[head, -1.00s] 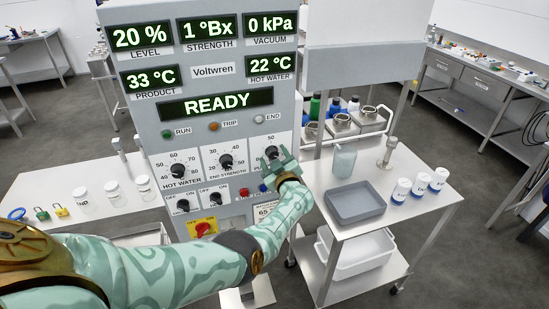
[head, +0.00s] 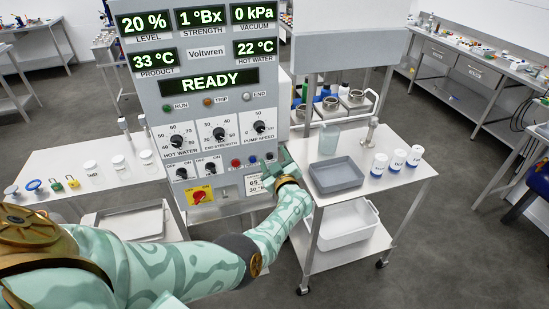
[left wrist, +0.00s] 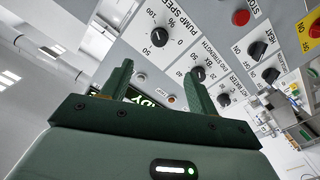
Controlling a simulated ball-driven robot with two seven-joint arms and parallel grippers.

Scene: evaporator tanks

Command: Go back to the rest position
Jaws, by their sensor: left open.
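My left gripper (head: 280,163) is in front of the lower right edge of the grey control panel (head: 200,106). It is open and empty. In the left wrist view its two green fingers (left wrist: 158,80) stand apart with nothing between them. The pump speed knob (head: 259,127) is uncovered, above and left of the gripper. It also shows in the left wrist view (left wrist: 159,37), beyond the fingertips and apart from them. The panel display (head: 209,80) reads READY. My right gripper is not in view.
A steel cart (head: 398,178) on the right holds a grey tray (head: 337,187), a translucent beaker (head: 329,140) and white jars (head: 397,159). A white bin (head: 345,235) sits on its lower shelf. A bench (head: 60,165) with jars and padlocks stands left. The floor at right is open.

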